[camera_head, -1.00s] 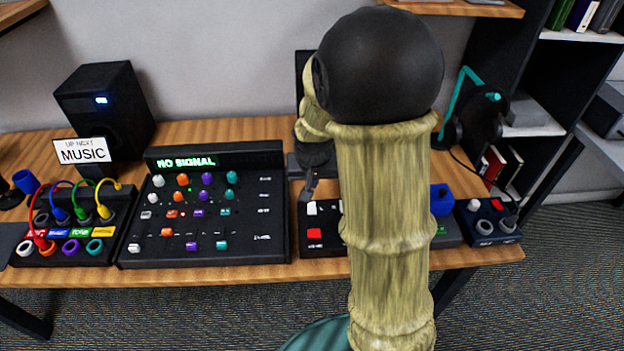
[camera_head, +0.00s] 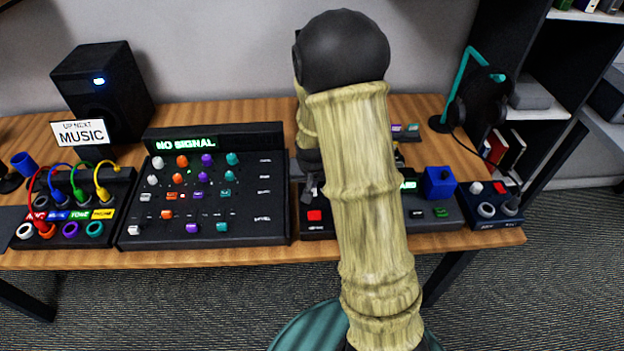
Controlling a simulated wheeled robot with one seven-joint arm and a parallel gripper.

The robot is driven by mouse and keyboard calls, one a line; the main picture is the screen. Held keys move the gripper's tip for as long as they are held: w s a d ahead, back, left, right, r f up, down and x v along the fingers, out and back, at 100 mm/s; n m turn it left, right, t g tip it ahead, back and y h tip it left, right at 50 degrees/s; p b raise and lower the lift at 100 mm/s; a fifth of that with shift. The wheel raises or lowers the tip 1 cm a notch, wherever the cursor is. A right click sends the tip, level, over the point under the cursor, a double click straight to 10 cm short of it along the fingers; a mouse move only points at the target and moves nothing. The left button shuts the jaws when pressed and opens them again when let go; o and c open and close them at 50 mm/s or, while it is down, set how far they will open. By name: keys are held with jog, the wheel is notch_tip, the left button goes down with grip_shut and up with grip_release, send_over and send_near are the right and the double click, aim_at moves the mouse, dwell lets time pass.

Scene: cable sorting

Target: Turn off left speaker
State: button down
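The left speaker (camera_head: 122,108) is a black box at the back left of the desk. A blue-white light (camera_head: 99,81) glows on its front. My gripper (camera_head: 310,190) is small, dark and partly hidden behind my own arm. It is above the black box with the red button, right of the mixer and well to the right of the speaker. I cannot make out its fingers clearly or whether it is open.
A mixer (camera_head: 205,214) with coloured knobs shows "NO SIGNAL". A patch box (camera_head: 67,222) with coloured cables and a "MUSIC" sign (camera_head: 83,132) stand before the speaker. A headphone stand (camera_head: 453,98), a blue cube (camera_head: 439,183) and a dark control box (camera_head: 489,207) are at right.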

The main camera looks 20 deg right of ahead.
jog(key=shift+w+p, duration=0.1)
jog(key=shift+p, duration=0.55)
jog(key=shift+f, duration=0.2)
jog(key=shift+s+a+b, duration=0.2)
jog(key=shift+s+b, duration=0.1)
jog(key=shift+s, duration=0.55)
jog(key=shift+r, duration=0.1)
